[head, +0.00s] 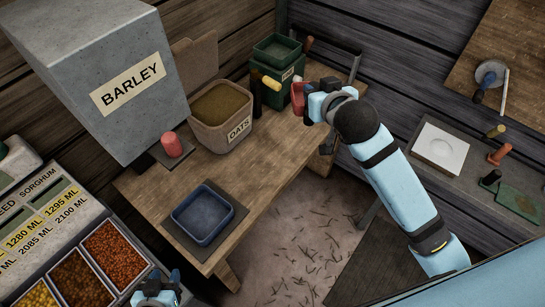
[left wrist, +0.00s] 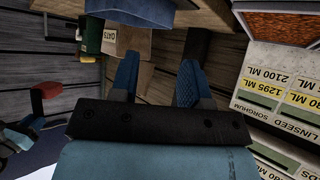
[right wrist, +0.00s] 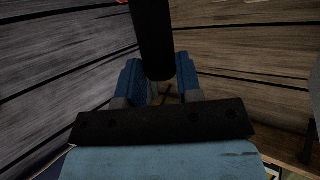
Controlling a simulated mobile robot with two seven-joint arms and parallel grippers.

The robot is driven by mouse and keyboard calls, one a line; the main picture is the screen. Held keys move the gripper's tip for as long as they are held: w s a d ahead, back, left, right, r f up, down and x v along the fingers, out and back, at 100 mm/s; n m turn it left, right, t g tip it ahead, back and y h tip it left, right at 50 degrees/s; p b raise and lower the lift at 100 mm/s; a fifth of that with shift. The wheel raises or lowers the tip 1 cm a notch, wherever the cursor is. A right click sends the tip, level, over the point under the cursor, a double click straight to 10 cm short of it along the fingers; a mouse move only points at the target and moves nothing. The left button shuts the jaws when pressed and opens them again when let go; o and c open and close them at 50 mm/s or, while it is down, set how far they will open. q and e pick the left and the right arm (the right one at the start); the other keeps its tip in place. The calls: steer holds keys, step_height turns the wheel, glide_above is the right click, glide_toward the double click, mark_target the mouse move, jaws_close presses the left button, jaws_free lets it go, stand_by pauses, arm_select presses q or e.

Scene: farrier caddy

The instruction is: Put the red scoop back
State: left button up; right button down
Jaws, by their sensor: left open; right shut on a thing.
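The red scoop (head: 298,97) is at the back right of the bench, partly hidden by my right gripper (head: 313,105). My right gripper is shut on its black handle, which stands between the fingers in the right wrist view (right wrist: 153,40). The scoop also shows at the left of the left wrist view (left wrist: 46,90). I cannot tell whether it touches anything besides the gripper. My left gripper (head: 157,287) is open and empty at the bottom of the head view, beside the grain trays; its two fingers show apart in the left wrist view (left wrist: 157,80).
The oats bin (head: 222,118) and green boxes (head: 275,85) stand at the back of the bench (head: 265,150). The grey barley bin (head: 120,85) is at the left, with a red cylinder (head: 171,145) below it. A blue tray (head: 203,214) lies in front. The bench's right half is mostly clear.

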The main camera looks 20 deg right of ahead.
arm_select(q)
steer(key=f+b, duration=0.1)
steer(key=b, duration=0.2)
steer(key=shift+w+d+f+m, duration=0.1)
steer(key=shift+w+f+m, duration=0.05)
steer(key=shift+f+m, duration=0.2)
arm_select(e)
steer(key=w+a+f+n+y, duration=0.2)
steer(key=w+f, duration=0.1)
steer(key=f, duration=0.9)
steer(key=w+a+f+n+y, duration=0.2)
steer(key=w+a+f, duration=0.1)
steer(key=f, duration=0.9)
steer(key=shift+w+g+y, duration=0.2)
steer(key=shift+g+y, duration=0.1)
steer(key=shift+g, duration=0.1)
steer(key=shift+r, duration=0.1)
